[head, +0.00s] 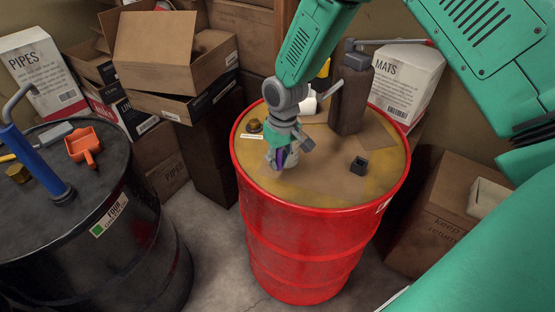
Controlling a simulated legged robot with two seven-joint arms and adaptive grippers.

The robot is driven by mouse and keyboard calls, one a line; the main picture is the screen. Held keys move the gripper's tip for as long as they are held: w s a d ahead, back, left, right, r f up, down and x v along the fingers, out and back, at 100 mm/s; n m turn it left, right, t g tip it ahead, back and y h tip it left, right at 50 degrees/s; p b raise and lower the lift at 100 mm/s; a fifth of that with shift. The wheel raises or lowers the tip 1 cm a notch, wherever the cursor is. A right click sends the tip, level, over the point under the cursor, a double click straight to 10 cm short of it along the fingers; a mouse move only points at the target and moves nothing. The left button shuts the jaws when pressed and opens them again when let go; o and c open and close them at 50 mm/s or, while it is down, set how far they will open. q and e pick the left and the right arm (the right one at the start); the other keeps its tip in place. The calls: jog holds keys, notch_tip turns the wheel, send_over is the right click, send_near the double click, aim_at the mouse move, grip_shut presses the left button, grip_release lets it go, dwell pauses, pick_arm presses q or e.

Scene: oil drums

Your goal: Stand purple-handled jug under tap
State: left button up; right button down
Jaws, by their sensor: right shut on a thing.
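The red drum (310,240) stands in the middle with a worn tan top. My right gripper (283,148) points down over the left part of that top. I cannot tell whether the jug touches the drum top. A tall dark brown block-like thing (348,103) stands at the back of the top, with a grey fitting above it. I cannot clearly make out a tap; my arm hides part of that area. My left gripper is out of view.
A black drum (90,240) at left carries a blue pump (36,163) and an orange scoop (84,146). Boxes crowd the back and right. The drum top's front is clear.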

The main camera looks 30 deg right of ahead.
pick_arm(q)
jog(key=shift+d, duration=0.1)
pick_arm(e)
jog(key=shift+d+f, duration=0.1)
jog(key=shift+f, duration=0.05)
jog(key=shift+d+f, duration=0.1)
jog(key=c, duration=1.6)
grip_release()
jog(key=shift+d, duration=0.15)
jog(key=shift+o, duration=0.9)
jog(key=shift+d, duration=0.1)
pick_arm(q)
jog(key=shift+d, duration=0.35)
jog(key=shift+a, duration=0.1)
pick_arm(e)
jog(key=shift+a+r, duration=0.2)
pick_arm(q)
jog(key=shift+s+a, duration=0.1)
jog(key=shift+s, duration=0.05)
pick_arm(e)
notch_tip(320, 180, up, 11)
jog(key=d, duration=0.1)
jog(key=shift+d+r, duration=0.15)
